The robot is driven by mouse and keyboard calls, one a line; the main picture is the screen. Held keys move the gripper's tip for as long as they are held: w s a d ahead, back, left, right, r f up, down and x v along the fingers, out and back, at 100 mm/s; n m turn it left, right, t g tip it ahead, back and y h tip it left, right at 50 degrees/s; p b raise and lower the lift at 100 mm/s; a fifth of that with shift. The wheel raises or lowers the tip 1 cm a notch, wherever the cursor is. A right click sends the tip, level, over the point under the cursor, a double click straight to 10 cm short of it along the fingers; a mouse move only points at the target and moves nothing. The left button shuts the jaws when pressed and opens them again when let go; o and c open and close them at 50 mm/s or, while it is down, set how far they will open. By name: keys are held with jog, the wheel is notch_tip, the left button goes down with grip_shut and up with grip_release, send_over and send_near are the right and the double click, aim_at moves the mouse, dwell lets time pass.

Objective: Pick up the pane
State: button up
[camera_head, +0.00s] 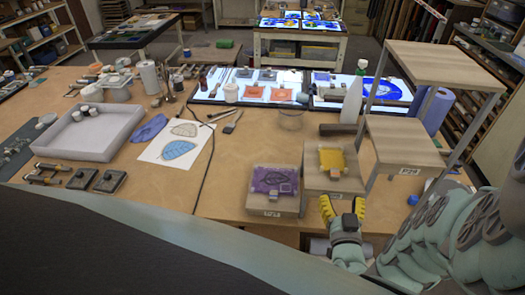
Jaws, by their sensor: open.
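A purple pane (270,178) with a dark leaf shape lies on a low wooden block (284,207) near the front of the table. A yellow pane (331,159) lies on a taller wooden block (317,184) just right of it. A small grey piece sits at the purple pane's front edge, and a small orange piece at the yellow pane's front edge. My gripper (342,207), with yellow fingertips, is open and empty. In the picture it is below the yellow pane and right of the purple pane. Its height relative to the blocks is hard to tell.
Stepped wooden shelves on metal legs (405,140) stand right of the panes, close to my arm. A white tray (133,119) and leaf drawings (182,141) lie at left. Lit panels (225,91) run along the back. Bare table lies left of the purple pane's block.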

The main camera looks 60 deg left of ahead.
aim_at(335, 174)
jog(key=b+x, duration=0.1)
jog(key=x, duration=0.3)
jog(key=shift+w+a, duration=0.2)
jog(key=shift+w, duration=0.05)
jog(key=shift+w+a+f+b, duration=0.1)
jog(key=shift+w+a+b, duration=0.2)
jog(key=shift+a, duration=0.15)
jog(key=shift+w+a+b, duration=0.15)
jog(key=shift+a+b, duration=0.1)
jog(key=shift+a, duration=0.2)
jog(key=shift+p+x, duration=0.3)
jog(key=shift+x, duration=1.3)
jog(key=shift+o, duration=0.2)
grip_shut()
